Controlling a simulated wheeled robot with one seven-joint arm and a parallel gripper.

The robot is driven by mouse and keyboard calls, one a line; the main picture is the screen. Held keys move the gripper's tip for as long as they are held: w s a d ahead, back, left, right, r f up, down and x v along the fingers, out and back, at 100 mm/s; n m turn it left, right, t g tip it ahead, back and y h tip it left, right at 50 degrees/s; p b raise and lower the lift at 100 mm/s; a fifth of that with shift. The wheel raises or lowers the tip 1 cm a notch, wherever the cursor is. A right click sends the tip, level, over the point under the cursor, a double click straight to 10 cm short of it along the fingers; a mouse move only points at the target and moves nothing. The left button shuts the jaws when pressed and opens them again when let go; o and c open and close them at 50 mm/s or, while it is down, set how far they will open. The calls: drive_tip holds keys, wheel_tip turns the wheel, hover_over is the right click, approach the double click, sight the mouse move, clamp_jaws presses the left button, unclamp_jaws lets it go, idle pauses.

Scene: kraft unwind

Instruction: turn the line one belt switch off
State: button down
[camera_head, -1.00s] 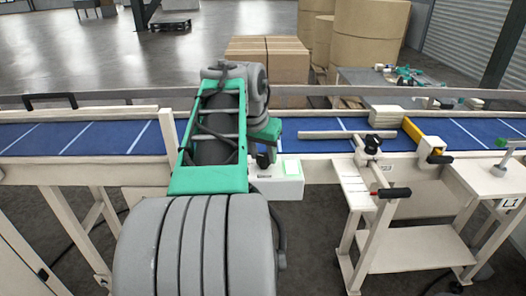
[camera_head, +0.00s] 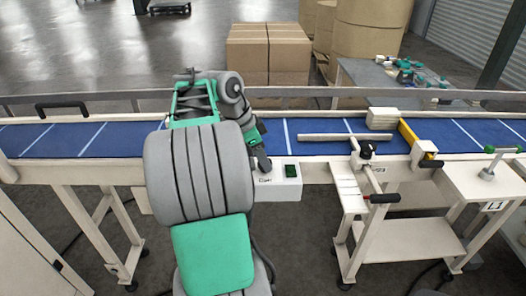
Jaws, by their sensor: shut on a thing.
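The white switch box (camera_head: 277,188) is fixed to the front of the conveyor, near the middle of the head view. Its small square panel (camera_head: 291,171) is dark green and unlit. A small label on the box is too small to read. My gripper (camera_head: 263,166) reaches down to the left part of the box top and is shut on the switch there. The switch handle itself is hidden by my gripper, so its exact position cannot be told. The blue belt (camera_head: 265,137) runs behind the box.
A cream rail edges the belt. To the right, a clamp with black knobs (camera_head: 367,150) and a yellow bar (camera_head: 409,131) stand over the belt by a side table (camera_head: 487,180). Cardboard boxes (camera_head: 268,50) and large paper rolls (camera_head: 368,30) stand behind the conveyor.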

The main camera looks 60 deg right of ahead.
drive_tip(key=shift+m+g+y+p, duration=0.3)
drive_tip(key=shift+m+y+p, duration=0.2)
drive_tip(key=shift+m+p, duration=0.75)
drive_tip(key=shift+d+m, duration=0.1)
drive_tip(key=shift+m, duration=0.25)
drive_tip(key=c, duration=0.9)
unclamp_jaws()
drive_tip(key=p+v, duration=0.3)
drive_tip(key=v, duration=0.4)
drive_tip(key=shift+w+r+p, duration=0.15)
drive_tip(key=shift+r+p, duration=0.2)
